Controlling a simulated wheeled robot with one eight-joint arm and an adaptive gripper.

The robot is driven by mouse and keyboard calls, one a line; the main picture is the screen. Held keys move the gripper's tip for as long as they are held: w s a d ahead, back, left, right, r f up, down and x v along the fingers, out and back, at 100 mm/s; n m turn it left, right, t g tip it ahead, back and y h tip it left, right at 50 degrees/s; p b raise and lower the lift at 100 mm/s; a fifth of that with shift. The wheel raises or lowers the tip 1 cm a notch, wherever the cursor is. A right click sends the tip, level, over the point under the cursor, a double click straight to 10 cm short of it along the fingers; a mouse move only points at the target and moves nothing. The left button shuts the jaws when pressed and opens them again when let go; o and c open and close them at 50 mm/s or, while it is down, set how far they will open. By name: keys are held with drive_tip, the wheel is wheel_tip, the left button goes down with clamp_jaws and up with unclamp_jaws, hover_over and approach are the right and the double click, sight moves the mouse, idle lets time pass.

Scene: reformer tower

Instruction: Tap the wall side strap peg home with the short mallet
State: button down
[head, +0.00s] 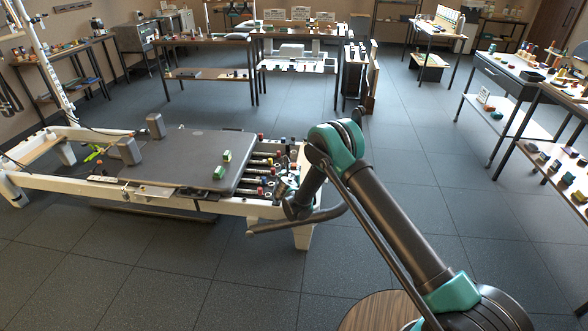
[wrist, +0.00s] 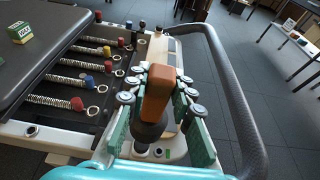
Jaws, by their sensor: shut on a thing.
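My gripper (wrist: 157,98), with teal-padded fingers, is shut on the short mallet (wrist: 157,88) in the wrist view. An orange-brown block-shaped part of the mallet shows between the fingers, with a dark rounded part below it. The mallet is above the end of the reformer frame (wrist: 183,148). In the head view my arm reaches over this end of the reformer (head: 225,207), and the gripper is largely hidden behind my own links. Small dark upright pieces (wrist: 142,25) stand at the far side of the frame end; I cannot tell which is the wall side strap peg.
Springs with coloured ends (wrist: 55,101) lie between the dark carriage (wrist: 40,45) and frame end. A black curved bar (wrist: 236,100) passes close on the gripper's right. Green boxes (head: 219,173) sit on the carriage. Loaded benches stand behind and right; open floor (head: 430,190) lies between.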

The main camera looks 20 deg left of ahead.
drive_tip(key=shift+s, duration=0.1)
drive_tip(key=shift+f, duration=2.25)
drive_tip(key=shift+r, duration=2.55)
drive_tip(key=shift+d, duration=0.1)
